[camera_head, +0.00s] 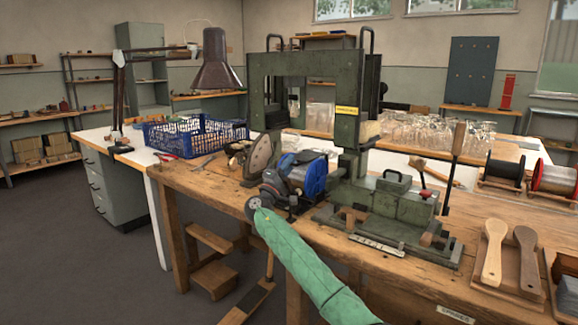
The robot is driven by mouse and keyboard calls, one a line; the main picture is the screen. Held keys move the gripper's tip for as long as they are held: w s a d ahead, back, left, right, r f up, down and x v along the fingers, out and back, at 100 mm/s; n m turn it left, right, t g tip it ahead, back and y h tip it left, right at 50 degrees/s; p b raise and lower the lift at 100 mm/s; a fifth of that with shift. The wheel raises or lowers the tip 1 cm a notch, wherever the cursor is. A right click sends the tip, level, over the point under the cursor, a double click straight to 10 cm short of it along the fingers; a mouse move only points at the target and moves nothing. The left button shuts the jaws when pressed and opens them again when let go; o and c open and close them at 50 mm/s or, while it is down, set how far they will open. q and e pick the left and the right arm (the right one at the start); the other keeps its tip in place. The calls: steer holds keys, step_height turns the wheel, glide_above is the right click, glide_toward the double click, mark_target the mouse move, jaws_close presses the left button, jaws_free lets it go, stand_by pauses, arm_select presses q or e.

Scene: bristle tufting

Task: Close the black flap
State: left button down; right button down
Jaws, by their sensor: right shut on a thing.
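The green tufting machine (395,205) stands on the wooden workbench, with a blue-ended motor (308,175) at its left side. A small dark piece beside the motor, at the bench's front edge, looks like the black flap (272,190); its outline and how far it stands open are hard to make out. My right arm, in a green sleeve, reaches in from the bottom. Its right gripper (254,206) is at this dark piece and shut on it; the fingers are small and partly hidden. My left gripper is not in view.
A blue crate (195,137) and a lamp (216,65) are on the white table behind. Two wooden brush bodies (494,250) lie in a tray at right, near wire spools (553,180). A wooden step (215,278) stands under the bench. The floor at left is clear.

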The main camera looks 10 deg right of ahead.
steer(key=shift+f, duration=0.2)
steer(key=c, duration=1.6)
jaws_free()
steer(key=shift+c, duration=0.2)
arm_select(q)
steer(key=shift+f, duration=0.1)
